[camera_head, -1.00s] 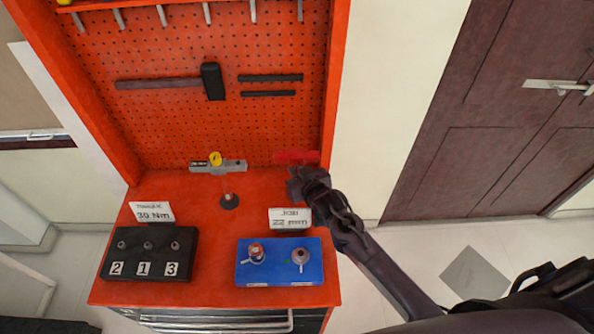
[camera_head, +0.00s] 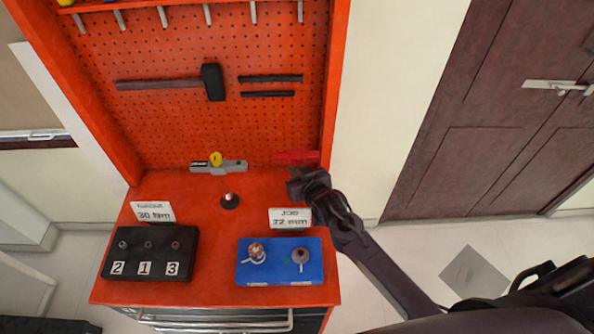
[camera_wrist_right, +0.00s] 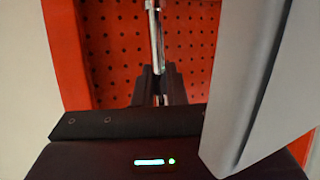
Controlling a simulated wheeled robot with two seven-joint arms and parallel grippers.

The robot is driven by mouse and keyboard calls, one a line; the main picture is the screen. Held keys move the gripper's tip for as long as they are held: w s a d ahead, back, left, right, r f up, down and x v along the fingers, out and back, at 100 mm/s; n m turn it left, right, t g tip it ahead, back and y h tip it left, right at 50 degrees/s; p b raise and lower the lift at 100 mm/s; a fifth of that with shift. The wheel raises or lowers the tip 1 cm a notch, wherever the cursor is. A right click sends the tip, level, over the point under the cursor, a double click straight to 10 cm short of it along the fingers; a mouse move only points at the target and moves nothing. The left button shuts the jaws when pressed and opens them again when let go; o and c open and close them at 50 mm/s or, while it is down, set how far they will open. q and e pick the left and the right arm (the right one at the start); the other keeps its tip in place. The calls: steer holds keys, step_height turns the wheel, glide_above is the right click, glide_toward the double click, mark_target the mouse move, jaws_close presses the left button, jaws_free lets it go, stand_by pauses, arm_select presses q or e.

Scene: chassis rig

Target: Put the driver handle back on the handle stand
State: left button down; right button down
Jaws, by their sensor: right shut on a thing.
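My right gripper (camera_head: 293,180) is shut on the driver handle, whose red grip (camera_head: 297,157) shows just above the jaws, in front of the pegboard's lower right. In the right wrist view a silver rod (camera_wrist_right: 155,40) runs away from the fingers. A grey bar with a yellow dial (camera_head: 232,166) lies in line to the left; I cannot tell whether it joins the grip. The handle stand (camera_head: 229,203), a small dark round base with a short pale-tipped post, stands on the red bench top, below and left of the grip. My left gripper is not in view.
A black block numbered 1 to 3 (camera_head: 150,254) sits at the left, behind it a 30 Nm card (camera_head: 154,212). A blue tray (camera_head: 280,272) with two pieces sits front right, behind it a 22 mm card (camera_head: 290,219).

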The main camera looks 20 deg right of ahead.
steer(key=shift+f+b, duration=0.95)
steer(key=shift+f, duration=0.25)
steer(key=c, duration=1.4)
jaws_free()
steer(key=shift+f, duration=0.1)
steer(key=shift+s, duration=0.1)
steer(key=b+v, duration=0.1)
steer(key=v, duration=0.6)
steer(key=shift+s+r, duration=0.2)
steer(key=shift+s, duration=0.1)
steer(key=shift+r, duration=0.1)
